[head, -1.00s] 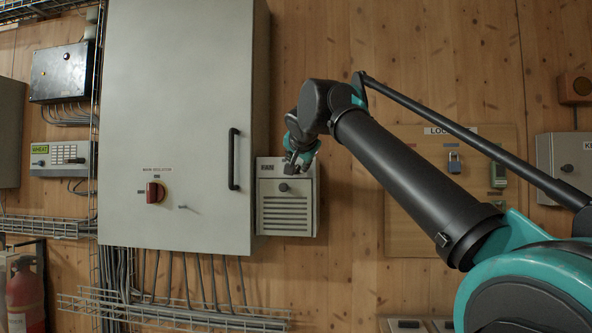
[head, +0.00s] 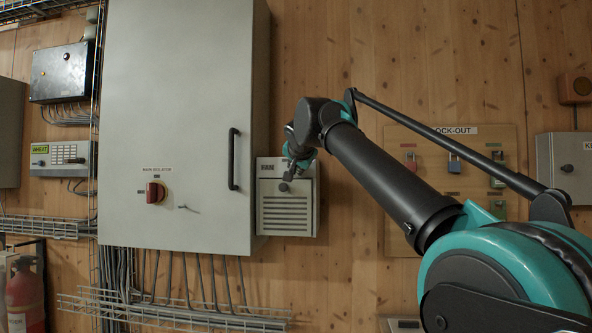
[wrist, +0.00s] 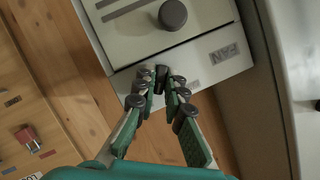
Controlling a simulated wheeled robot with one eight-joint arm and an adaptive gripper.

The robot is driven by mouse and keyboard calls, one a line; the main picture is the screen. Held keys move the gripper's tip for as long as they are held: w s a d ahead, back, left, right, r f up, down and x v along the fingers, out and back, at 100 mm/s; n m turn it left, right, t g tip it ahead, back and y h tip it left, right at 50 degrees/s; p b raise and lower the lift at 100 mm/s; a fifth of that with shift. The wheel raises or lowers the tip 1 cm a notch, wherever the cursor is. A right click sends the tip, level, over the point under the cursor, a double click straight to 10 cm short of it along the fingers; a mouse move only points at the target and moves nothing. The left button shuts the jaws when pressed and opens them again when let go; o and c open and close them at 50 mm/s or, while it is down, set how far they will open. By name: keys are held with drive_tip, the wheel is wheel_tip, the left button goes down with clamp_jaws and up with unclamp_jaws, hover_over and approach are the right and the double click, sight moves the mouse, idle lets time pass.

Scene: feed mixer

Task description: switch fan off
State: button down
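The fan box (head: 288,215) is a small grey unit with a FAN label and louvres, on the wall just right of the big cabinet. Its round dark knob (head: 284,187) sits above the louvres; in the wrist view the knob (wrist: 172,14) shows near the top, with the FAN label (wrist: 224,54) upside down. My gripper (head: 298,168) is in front of the top of the fan box.
The big grey cabinet (head: 180,90) with a red main isolator switch (head: 155,193) and black handle (head: 233,160) stands left of the fan box. The lock-out board (head: 430,145) with padlocks hangs right. Bare wooden wall lies between board and fan box.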

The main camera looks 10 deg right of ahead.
idle(0.4)
drive_tip(key=n+h, duration=0.1)
drive_tip(key=n, duration=0.1)
drive_tip(key=shift+a+n+g, duration=0.15)
drive_tip(key=shift+n+g, duration=0.15)
drive_tip(key=shift+g, duration=0.1)
drive_tip(key=n+g+h, duration=0.1)
drive_tip(key=n+h, duration=0.4)
drive_tip(key=n, duration=0.1)
drive_tip(key=shift+a+n, duration=0.15)
drive_tip(key=shift+n, duration=0.25)
idle(0.3)
drive_tip(key=c, duration=1.6)
unclamp_jaws()
